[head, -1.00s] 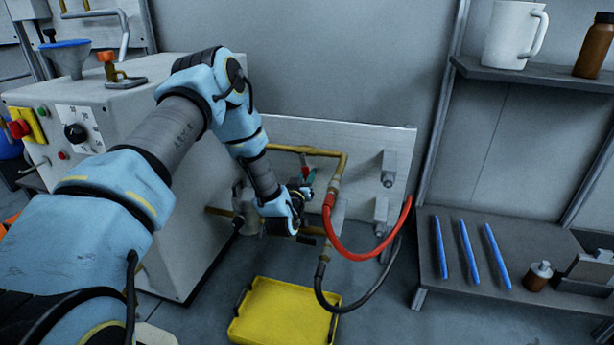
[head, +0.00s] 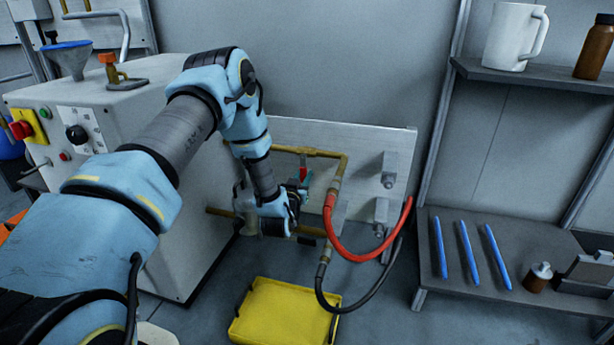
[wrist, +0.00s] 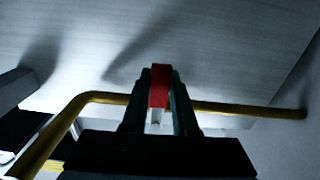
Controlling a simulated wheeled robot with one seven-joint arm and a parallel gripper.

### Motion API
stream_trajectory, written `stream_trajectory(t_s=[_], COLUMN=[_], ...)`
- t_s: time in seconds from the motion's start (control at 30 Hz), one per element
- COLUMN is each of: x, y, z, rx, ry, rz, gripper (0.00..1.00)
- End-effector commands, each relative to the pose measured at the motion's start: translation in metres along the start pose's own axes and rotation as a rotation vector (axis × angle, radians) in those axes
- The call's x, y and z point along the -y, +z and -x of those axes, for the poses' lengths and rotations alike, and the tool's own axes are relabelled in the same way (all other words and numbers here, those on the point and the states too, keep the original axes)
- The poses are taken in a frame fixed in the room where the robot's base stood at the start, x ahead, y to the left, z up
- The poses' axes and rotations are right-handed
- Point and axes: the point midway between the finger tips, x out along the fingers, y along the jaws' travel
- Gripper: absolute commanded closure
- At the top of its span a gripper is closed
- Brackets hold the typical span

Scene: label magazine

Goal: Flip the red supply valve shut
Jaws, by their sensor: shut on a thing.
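The red supply valve's lever (wrist: 160,85) stands between the two dark green fingers of my gripper (wrist: 158,108) in the wrist view. The fingers are shut on it, and its red top sticks out past their tips. In the head view only a small bit of the red lever (head: 303,174) shows, beside the green fingertips of my gripper (head: 307,181), at the brass pipe on the pale panel. The valve body is mostly hidden behind my wrist.
A brass pipe (head: 343,165) runs close around the gripper. A red hose (head: 345,250) and a black hose (head: 325,298) hang to its right. A yellow tray (head: 285,312) lies on the floor below. A white machine (head: 180,230) stands left, a shelf (head: 500,235) right.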

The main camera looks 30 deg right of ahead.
Motion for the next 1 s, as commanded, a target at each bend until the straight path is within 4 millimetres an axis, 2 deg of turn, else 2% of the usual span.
stream_trajectory(t_s=[0.33,0.37,0.6,0.87,1.0], x=[0.004,0.004,0.003,0.003,0.003], y=[0.001,0.001,0.001,0.0,0.0], z=[0.001,0.001,0.0,0.001,0.011], rx=[0.002,0.002,0.001,0.001,0.003], ry=[-0.001,-0.001,0.0,0.0,0.0], rz=[-0.046,-0.046,-0.044,-0.043,-0.043], gripper=[1.0,0.7,0.43,0.43,0.43])
